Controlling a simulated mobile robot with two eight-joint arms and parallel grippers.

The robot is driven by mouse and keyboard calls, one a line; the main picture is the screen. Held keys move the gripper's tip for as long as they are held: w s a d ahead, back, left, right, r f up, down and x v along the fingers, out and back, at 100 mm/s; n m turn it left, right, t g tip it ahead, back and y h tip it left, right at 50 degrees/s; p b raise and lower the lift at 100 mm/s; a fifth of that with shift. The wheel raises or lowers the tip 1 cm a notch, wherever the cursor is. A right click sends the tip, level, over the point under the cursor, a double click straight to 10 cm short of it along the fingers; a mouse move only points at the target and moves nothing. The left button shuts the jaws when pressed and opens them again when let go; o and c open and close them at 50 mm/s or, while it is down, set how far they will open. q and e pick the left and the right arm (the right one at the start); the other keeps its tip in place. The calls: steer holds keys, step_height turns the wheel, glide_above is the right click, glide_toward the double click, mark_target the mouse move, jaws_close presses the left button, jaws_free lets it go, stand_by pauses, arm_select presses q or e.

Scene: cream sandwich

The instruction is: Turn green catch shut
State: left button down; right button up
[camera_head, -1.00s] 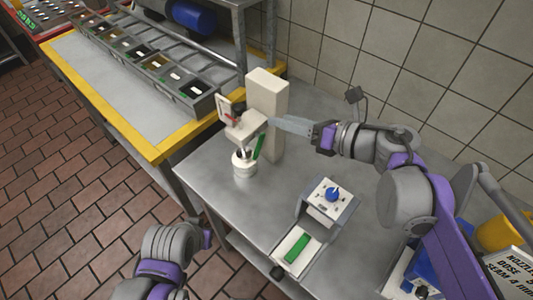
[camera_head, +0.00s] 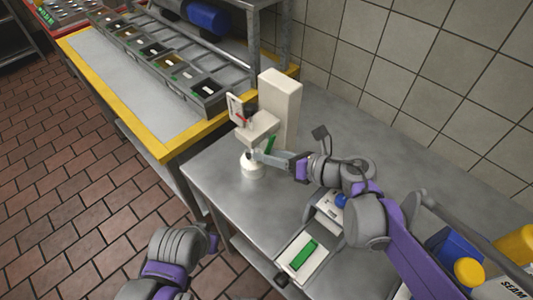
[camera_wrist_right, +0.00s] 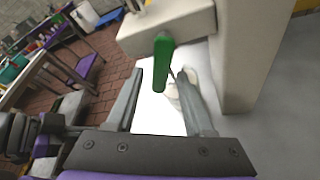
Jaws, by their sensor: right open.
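The green catch (camera_head: 271,143) is a green lever hanging from the head of a cream dispenser (camera_head: 281,105). In the right wrist view the green catch (camera_wrist_right: 162,55) hangs down, slightly tilted, between my two fingers. My right gripper (camera_head: 256,155) is open, its fingers at the catch's height beside the dispenser. In the wrist view my right gripper (camera_wrist_right: 160,88) has a gap on both sides of the catch; contact cannot be told. A white pot (camera_head: 252,170) stands under the dispenser head. Only links of my left arm show at the lower left.
A small device with a green bar (camera_head: 303,255) and a blue knob (camera_head: 341,200) stands at the steel table's front, partly hidden by my right arm. Yellow and blue containers stand at the right. A row of ingredient bins (camera_head: 160,60) is at the back left.

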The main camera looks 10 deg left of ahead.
steer(key=shift+w+a+f, duration=0.15)
steer(key=shift+a+f, duration=0.05)
steer(key=shift+a, duration=0.25)
jaws_close()
